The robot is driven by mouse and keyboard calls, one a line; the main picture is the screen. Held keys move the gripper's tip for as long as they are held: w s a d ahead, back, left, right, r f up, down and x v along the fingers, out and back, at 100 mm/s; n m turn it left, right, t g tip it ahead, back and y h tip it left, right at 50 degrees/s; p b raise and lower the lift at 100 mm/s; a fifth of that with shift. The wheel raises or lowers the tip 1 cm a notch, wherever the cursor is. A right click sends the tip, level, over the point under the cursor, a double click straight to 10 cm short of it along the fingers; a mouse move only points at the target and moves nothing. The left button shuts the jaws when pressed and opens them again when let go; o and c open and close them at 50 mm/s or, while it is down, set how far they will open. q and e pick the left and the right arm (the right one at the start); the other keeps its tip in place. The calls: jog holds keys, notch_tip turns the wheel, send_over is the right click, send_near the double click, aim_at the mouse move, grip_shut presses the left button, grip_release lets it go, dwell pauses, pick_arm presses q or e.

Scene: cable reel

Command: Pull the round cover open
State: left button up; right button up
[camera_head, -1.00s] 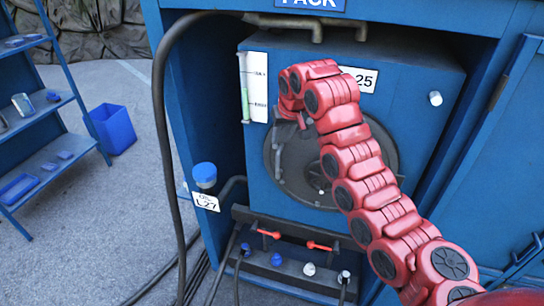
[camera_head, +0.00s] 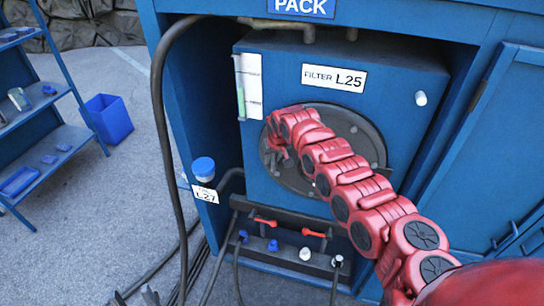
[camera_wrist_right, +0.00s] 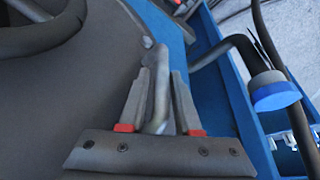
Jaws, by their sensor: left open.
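The round cover (camera_head: 362,132) is a dark grey disc on the front of the blue filter box, and it looks shut. My right arm, red and jointed, crosses in front of it and hides much of it. My right gripper (camera_head: 277,158) is at the cover's left edge. In the right wrist view my right gripper (camera_wrist_right: 162,85) has its two grey fingers on either side of a grey bar handle (camera_wrist_right: 160,88). Whether both fingers press on the bar cannot be told. The dark cover (camera_wrist_right: 75,85) fills the left of that view. My left gripper is not in view.
Below the cover is a ledge with red levers (camera_head: 266,222) and several knobs. A blue-capped fitting (camera_head: 203,169) and a thick dark hose (camera_head: 160,110) are on the left. The blue cabinet walls enclose the box. A shelf (camera_head: 45,150) and blue bin (camera_head: 108,118) stand further left.

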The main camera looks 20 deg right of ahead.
jog(key=shift+x, duration=0.75)
grip_shut()
dwell(1.0)
